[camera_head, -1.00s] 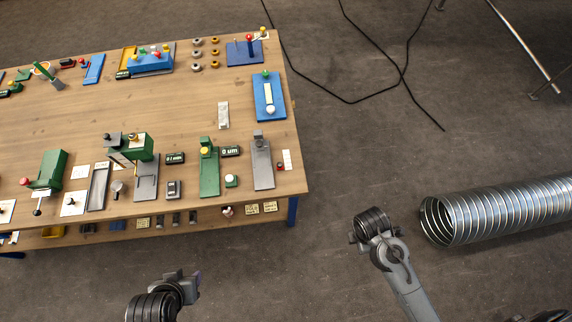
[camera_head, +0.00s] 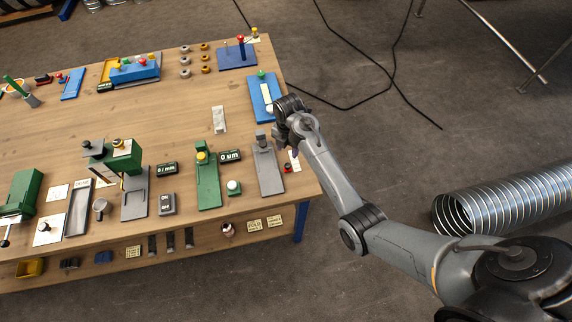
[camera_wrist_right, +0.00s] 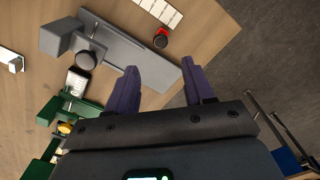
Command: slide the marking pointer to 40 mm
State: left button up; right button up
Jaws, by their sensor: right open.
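A blue plate (camera_head: 258,106) with a pale strip (camera_head: 267,92) and a green knob (camera_head: 262,75) lies at the table's right side. It may carry the marking pointer, but no scale marks are readable. My right gripper (camera_head: 285,144) is in front of this plate, over the table's right edge beside a grey fixture (camera_head: 268,170). The right wrist hides part of the plate's right side. In the right wrist view my two purple fingers (camera_wrist_right: 160,72) are apart and empty, with the grey fixture (camera_wrist_right: 135,58) beyond them. My left gripper is out of view.
A green fixture (camera_head: 207,185), a display (camera_head: 230,157) and a blue stand with a red knob (camera_head: 240,42) are close. The spiral duct (camera_head: 500,200) lies on the floor at right.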

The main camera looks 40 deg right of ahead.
aim_at(288, 165)
notch_tip(288, 165, down, 10)
jog(key=shift+r, duration=0.1)
dwell(0.4)
grip_shut()
dwell(0.3)
